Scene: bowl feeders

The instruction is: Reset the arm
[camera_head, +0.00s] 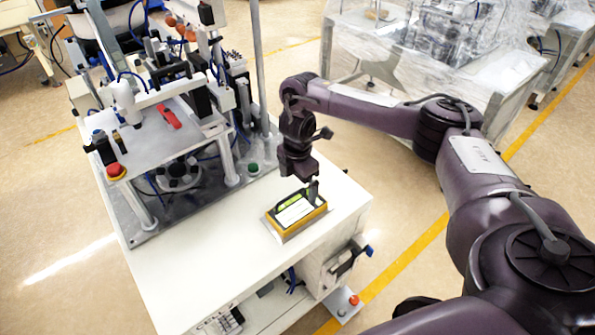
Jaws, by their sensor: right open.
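My right arm comes in from the right and reaches over the white workbench (190,278). My right gripper (313,190) points down at the far right part of a small yellow-edged box (296,213). The box has a white and green top and sits on the bench. The gripper is open, with its fingers at or just above the box; whether they touch it cannot be told. My left gripper is not in view.
A machine with a raised white plate (165,130), a red emergency button (116,171) and a metal post (258,60) stands on the left of the bench. Plastic-covered equipment (440,45) stands behind my right arm. The front left of the bench is clear.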

